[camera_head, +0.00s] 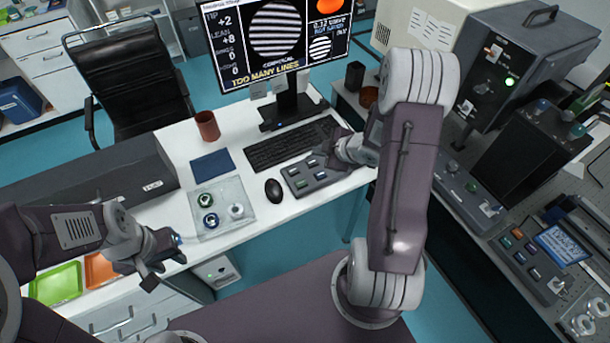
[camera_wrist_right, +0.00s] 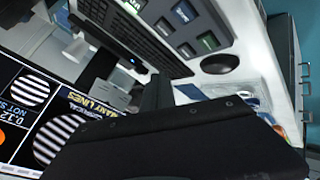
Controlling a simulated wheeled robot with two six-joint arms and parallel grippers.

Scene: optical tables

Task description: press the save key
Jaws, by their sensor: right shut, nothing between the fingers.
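A grey keypad (camera_head: 312,182) with several dark, green and blue keys lies on the white desk, right of the mouse. It also shows upside down in the right wrist view (camera_wrist_right: 214,22). The key labels are too small to read, so I cannot tell which is the save key. My right gripper (camera_head: 322,151) is shut and empty, just behind the keypad's back edge and near the keyboard; contact cannot be told. Its dark fingers (camera_wrist_right: 158,95) fill the lower wrist view. My left gripper (camera_head: 166,264) is open over the desk's front edge, far left of the keypad.
A black keyboard (camera_head: 290,145), mouse (camera_head: 273,190), brown cup (camera_head: 207,125) and a tray (camera_head: 238,190) with round optics share the desk. A monitor (camera_head: 275,45) reads "TOO MANY LINES". Another key panel (camera_head: 528,268) with a blue screen sits on the right bench.

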